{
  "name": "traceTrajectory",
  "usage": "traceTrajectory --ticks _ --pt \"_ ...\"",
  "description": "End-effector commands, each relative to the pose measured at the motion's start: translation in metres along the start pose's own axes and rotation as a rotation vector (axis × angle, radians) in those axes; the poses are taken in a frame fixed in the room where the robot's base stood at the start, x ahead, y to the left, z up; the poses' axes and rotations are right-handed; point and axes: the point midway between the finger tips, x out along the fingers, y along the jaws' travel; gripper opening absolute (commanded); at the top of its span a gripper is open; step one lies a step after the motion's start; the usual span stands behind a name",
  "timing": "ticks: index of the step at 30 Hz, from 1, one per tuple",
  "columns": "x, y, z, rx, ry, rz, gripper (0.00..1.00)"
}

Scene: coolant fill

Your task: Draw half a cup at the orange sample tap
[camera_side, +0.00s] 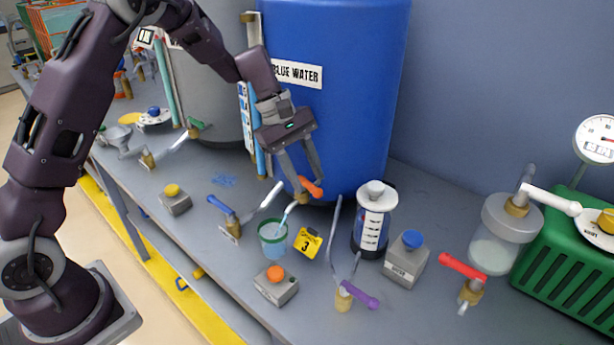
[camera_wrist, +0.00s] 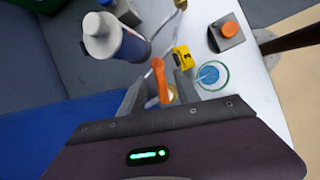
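The orange tap handle (camera_side: 311,187) is low on the front of the blue tank. It also shows in the wrist view (camera_wrist: 160,80). My gripper (camera_side: 304,186) is at this handle, with its fingers apart on either side of it; I cannot tell whether they touch it. A clear cup with a green rim (camera_side: 272,235) stands on the bench below the tap. A pale blue spout or stream (camera_side: 288,213) reaches down into the cup. Blue liquid (camera_wrist: 208,74) shows in the cup; its exact level is hard to read.
A yellow tag marked 3 (camera_side: 307,242) is right of the cup. A grey box with an orange button (camera_side: 276,284) is in front. A blue-handled tap (camera_side: 229,217) is left. A white-capped cylinder (camera_side: 372,222) and a blue-button box (camera_side: 406,260) are right.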

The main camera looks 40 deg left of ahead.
Motion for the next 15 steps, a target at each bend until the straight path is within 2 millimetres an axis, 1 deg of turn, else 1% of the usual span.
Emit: traceTrajectory --ticks 3,7,10,15 --pt "-0.026 0.001 -0.001 0.001 0.003 0.006 0.39" --pt "-0.051 0.001 -0.001 0.000 0.002 0.005 0.39" --pt "-0.060 0.000 0.000 0.001 0.001 0.002 0.39" --pt "-0.063 0.000 0.000 0.000 0.001 0.001 0.39"
